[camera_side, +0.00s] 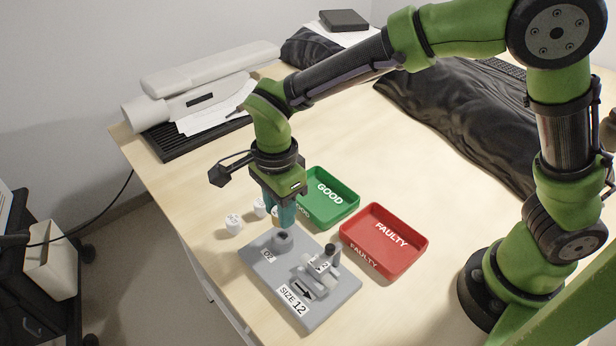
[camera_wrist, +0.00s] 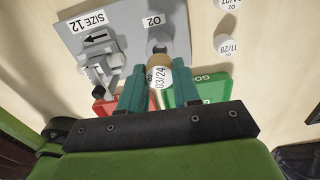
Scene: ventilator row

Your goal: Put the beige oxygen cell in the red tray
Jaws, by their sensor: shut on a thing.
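The beige oxygen cell (camera_wrist: 159,61), with a white label reading 03/24, is between the teal fingertips of my gripper (camera_wrist: 157,84) in the wrist view. The gripper is shut on it. In the side view my gripper (camera_side: 281,217) hangs above the table by the back of the grey plate, and its fingers mostly hide the cell. The red tray (camera_side: 384,266), marked FAULTY, lies to the right of the gripper and looks empty. Part of it shows in the wrist view (camera_wrist: 108,105), behind a finger.
The green GOOD tray (camera_side: 341,213) stands beside the red one. The grey plate (camera_side: 337,308) bears an O2 socket (camera_side: 283,241) and a clear fitting (camera_side: 318,270). Two white cells (camera_side: 233,224) (camera_side: 259,207) stand left of my gripper. A dark cloth (camera_side: 455,110) lies behind.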

